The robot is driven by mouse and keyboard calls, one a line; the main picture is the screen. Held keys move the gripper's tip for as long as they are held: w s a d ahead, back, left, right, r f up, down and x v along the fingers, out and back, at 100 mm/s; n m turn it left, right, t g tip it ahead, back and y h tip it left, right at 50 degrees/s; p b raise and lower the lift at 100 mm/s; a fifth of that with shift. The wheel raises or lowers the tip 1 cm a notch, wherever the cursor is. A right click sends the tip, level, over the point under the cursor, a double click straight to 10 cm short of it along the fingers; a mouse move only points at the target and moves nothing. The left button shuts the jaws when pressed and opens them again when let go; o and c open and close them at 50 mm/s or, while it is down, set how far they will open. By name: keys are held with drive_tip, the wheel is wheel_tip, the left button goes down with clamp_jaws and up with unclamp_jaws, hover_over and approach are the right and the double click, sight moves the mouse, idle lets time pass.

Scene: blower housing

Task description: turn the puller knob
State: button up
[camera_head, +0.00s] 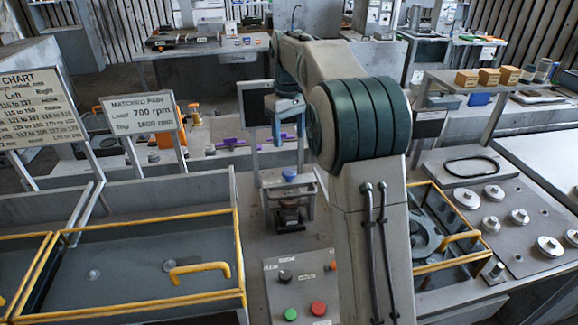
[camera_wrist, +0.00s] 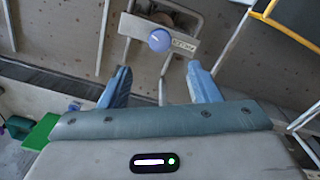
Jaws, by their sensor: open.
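The puller knob is a round blue knob (camera_head: 289,175) on top of a small grey frame (camera_head: 291,190) in the middle of the bench. In the wrist view the blue knob (camera_wrist: 159,40) has a white mark on its top, beside a small label on the frame's bar. My gripper (camera_head: 287,132) hangs above and behind the knob in the head view. In the wrist view my gripper (camera_wrist: 158,68) has its two blue fingers spread apart with nothing between them. The knob shows just beyond the fingertips, apart from them.
A yellow-railed bin (camera_head: 140,265) stands at the left, and another yellow-railed enclosure (camera_head: 440,240) stands at the right. A button panel (camera_head: 302,287) with red and green buttons is in front of the frame. A dark screen (camera_head: 257,102) stands behind my gripper.

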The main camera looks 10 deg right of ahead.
sight(289, 171)
wheel_tip(289, 171, down, 11)
drive_tip(key=shift+r+p, duration=0.1)
drive_tip(key=shift+p, duration=0.55)
drive_tip(key=c, duration=1)
